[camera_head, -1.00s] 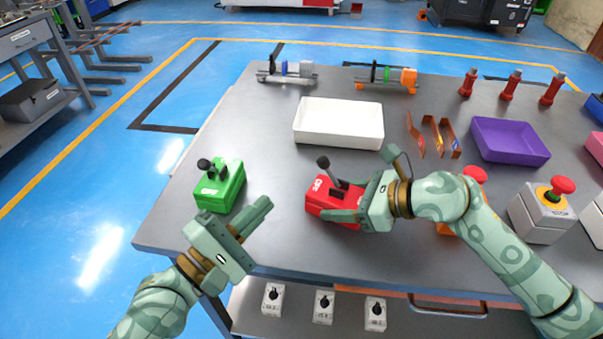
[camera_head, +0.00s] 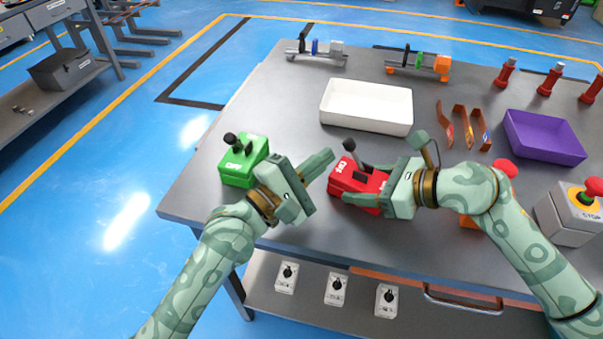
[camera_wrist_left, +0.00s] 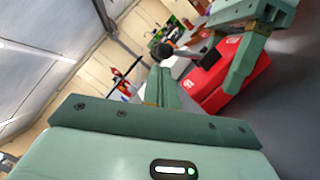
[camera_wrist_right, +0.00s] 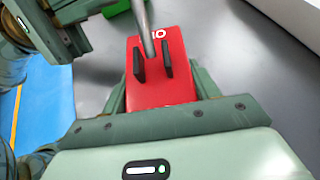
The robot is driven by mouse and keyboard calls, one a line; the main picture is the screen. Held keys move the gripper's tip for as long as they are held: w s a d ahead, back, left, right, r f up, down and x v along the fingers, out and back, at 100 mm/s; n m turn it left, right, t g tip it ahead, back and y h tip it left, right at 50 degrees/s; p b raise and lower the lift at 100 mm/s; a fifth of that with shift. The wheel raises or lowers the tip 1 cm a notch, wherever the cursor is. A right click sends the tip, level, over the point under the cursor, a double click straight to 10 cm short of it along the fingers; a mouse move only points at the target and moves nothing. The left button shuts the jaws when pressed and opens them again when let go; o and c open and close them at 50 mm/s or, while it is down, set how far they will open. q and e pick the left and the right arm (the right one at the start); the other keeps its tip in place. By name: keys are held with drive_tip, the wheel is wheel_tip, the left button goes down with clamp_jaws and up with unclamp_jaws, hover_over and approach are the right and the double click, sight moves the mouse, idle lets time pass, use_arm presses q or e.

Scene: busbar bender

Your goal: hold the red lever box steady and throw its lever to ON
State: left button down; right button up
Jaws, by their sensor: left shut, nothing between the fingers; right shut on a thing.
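The red lever box (camera_head: 347,181) stands on the grey table, with a white OFF label at its left end in the head view. Its dark-knobbed lever (camera_head: 354,155) leans toward the upper left; the rod also shows in the right wrist view (camera_wrist_right: 149,30). My right gripper (camera_head: 378,188) is shut on the box, one finger along each side. My left gripper (camera_head: 326,160) is shut and empty, its fingertips just left of the box at about lever height. In the left wrist view the lever knob (camera_wrist_left: 166,50) is close to the left fingertips; contact cannot be told.
A green lever box (camera_head: 238,165) stands left of my left gripper. A white tray (camera_head: 367,128) lies behind the red box, with copper strips (camera_head: 463,128) and a purple tray (camera_head: 543,152) to the right. A stop-button box (camera_head: 570,213) stands at the right.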

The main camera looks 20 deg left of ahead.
use_arm(q)
drive_tip(key=shift+x, duration=0.85)
